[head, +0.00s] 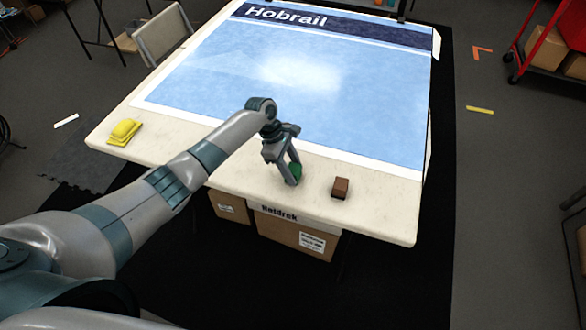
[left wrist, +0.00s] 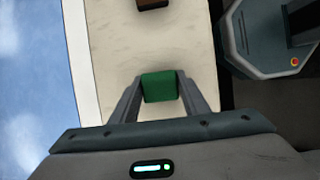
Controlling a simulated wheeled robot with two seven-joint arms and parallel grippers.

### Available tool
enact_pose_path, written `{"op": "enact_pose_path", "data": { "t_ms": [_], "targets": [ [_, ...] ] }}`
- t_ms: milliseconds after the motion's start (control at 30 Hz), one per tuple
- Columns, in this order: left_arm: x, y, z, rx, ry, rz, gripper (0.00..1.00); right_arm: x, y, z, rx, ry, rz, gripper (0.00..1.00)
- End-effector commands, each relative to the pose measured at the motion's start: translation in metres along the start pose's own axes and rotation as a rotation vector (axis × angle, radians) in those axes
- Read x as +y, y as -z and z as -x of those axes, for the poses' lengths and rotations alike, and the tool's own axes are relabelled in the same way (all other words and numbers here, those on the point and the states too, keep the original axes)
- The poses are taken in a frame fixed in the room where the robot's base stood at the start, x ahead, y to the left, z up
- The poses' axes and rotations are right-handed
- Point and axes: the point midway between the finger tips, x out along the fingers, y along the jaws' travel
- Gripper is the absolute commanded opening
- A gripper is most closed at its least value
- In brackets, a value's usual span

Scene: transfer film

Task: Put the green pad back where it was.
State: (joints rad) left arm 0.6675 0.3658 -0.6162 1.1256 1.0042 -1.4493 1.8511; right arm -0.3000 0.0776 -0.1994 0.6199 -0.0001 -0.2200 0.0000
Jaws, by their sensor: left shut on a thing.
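The green pad (head: 296,170) is between the fingertips of my left gripper (head: 291,174), over the front strip of the table in the head view. The left wrist view shows the same green pad (left wrist: 159,87) with one finger of my left gripper (left wrist: 159,90) against each side. The gripper is shut on it. Whether the pad touches the table top I cannot tell. The fingers hide part of the pad in the head view. My right gripper is not in view.
A brown block (head: 341,187) sits right of the gripper on the table (head: 390,215). A yellow block on a yellow pad (head: 122,139) is at the table's left end. A blue printed sheet (head: 220,80) covers the back. Cardboard boxes (head: 290,232) stand below the front edge.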

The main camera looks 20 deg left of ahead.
Motion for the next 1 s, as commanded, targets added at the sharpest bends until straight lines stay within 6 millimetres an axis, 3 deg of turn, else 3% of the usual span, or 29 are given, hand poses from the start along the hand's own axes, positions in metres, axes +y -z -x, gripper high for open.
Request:
{"op": "enact_pose_path", "data": {
  "t_ms": [267,300,367,767,1000],
  "targets": [
    [0.0,0.001,-0.002,-0.001,0.0,0.001,0.21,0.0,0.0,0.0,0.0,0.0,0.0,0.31],
    [0.0,0.001,-0.002,0.0,0.0,0.001,0.49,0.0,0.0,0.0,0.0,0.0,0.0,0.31],
    [0.0,0.001,-0.002,0.0,0.0,0.001,0.6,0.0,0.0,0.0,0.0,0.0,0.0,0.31],
    [0.0,0.0,0.001,0.0,-0.001,0.0,0.6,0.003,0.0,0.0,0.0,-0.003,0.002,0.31],
    [0.001,0.001,0.022,0.0,-0.003,0.001,0.6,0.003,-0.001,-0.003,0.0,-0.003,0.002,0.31]
  ]
}}
